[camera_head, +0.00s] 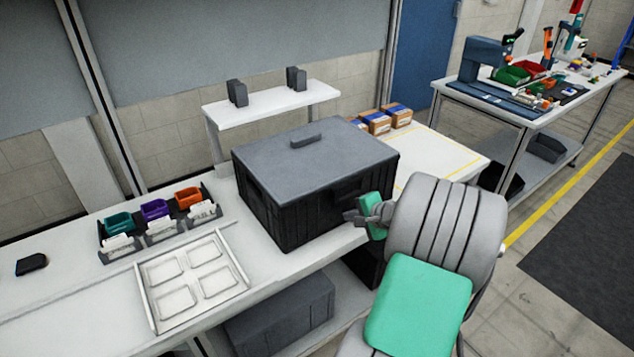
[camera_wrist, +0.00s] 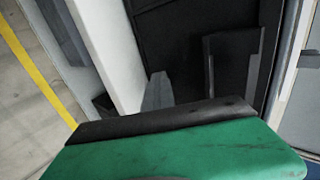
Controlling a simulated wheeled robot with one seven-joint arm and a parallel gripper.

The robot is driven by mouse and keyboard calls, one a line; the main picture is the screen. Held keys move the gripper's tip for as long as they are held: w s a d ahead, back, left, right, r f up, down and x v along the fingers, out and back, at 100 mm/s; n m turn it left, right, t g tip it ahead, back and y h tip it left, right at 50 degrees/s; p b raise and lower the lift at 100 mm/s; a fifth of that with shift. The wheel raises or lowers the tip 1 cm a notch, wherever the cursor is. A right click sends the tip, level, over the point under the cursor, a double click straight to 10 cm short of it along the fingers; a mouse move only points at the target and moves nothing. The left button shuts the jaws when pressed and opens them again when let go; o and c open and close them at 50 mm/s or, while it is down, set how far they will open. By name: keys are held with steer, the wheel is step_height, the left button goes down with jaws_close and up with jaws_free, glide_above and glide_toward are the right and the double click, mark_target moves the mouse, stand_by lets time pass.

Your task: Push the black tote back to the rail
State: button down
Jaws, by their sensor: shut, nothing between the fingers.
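The black tote (camera_head: 290,215) stands upright on the white workbench (camera_head: 345,240), with a grey lid and handle on top. Its front faces sit near the bench's front edge. My gripper (camera_head: 352,216) is shut and empty, at the tote's lower front right side. The fingertips are close to the tote wall; I cannot tell whether they touch. In the wrist view the tote's dark wall (camera_wrist: 185,35) fills the upper middle, behind a grey finger (camera_wrist: 158,92). No rail shows clearly; the tote hides part of the bench's back edge.
A white raised shelf (camera_head: 270,104) with two dark brackets stands behind the tote. Small boxes (camera_head: 375,121) sit at its back right. Coloured bins (camera_head: 158,215) and a white tray (camera_head: 192,278) lie to its left. A yellow-outlined bench area (camera_head: 440,150) to the right is clear.

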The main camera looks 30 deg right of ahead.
mark_target(299, 212)
steer(key=shift+w+a+b, duration=0.2)
steer(key=shift+w+b, duration=0.1)
steer(key=shift+w, duration=5.6)
steer(key=shift+s+d+p, duration=0.1)
steer(key=shift+s+p, duration=0.4)
steer(key=shift+s, duration=2.55)
